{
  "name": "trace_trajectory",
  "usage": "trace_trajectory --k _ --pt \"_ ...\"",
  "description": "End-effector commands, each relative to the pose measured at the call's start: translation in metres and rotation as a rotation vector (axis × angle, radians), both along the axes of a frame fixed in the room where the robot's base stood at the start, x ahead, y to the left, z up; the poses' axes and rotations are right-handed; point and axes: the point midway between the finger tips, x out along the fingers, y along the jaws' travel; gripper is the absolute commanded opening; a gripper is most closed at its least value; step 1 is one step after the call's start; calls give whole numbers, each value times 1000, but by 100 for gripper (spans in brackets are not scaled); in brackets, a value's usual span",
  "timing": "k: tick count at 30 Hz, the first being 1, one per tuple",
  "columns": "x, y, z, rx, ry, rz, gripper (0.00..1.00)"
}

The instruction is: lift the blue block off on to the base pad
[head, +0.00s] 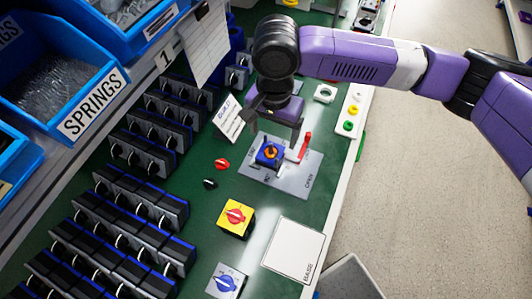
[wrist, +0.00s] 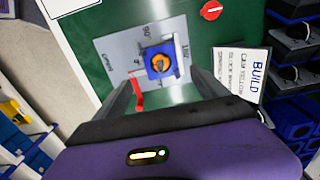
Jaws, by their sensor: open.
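The blue block (head: 262,158) sits on a grey plate (head: 290,181) marked OPEN, with an orange piece with a dark centre (head: 270,152) on its top. The block also shows in the wrist view (wrist: 152,70). A red lever (head: 305,147) stands beside the block on the plate. The white base pad (head: 293,246), marked BASE, lies nearer the front of the bench with its surface bare. My gripper (head: 274,135) is open above the block, its fingers (wrist: 162,78) apart on either side in the wrist view. Whether they touch the block I cannot tell.
A yellow block with a red knob (head: 236,217) and a pale plate with a blue knob (head: 226,281) stand near the base pad. Loose red (head: 222,163) and black (head: 210,183) knobs lie left of the plate. Rows of dark switches (head: 140,200) fill the left side.

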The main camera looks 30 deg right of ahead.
Motion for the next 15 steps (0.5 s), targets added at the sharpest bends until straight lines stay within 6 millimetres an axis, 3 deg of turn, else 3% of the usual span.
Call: trace_trajectory --k 15 --pt "-2 6 -62 1 -2 3 84"
